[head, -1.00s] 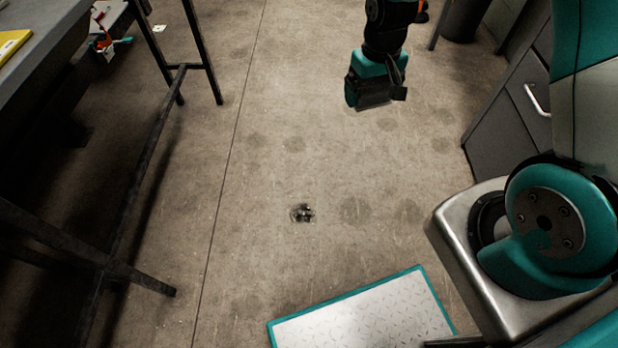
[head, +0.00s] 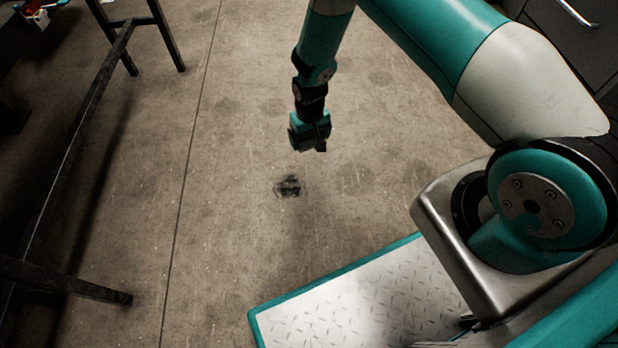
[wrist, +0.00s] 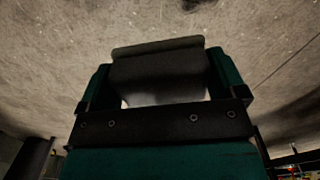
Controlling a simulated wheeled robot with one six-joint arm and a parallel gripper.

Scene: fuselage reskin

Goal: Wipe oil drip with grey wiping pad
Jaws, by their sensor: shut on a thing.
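The oil drip (head: 289,187) is a small dark, shiny patch on the concrete floor near the middle of the head view. A dark spot at the top edge of the wrist view (wrist: 192,4) looks like the same drip. My gripper (head: 309,143) points down just above and slightly right of the drip in the head view, apart from it. In the wrist view its jaws are shut on the grey wiping pad (wrist: 158,62), a dark grey block between the two fingers. In the head view the pad is hard to make out.
Dark metal table legs and a crossbar (head: 88,92) stand at the left. A grey cabinet (head: 560,45) is at the upper right. The floor (head: 230,140) around the drip is clear, with several faint old stains.

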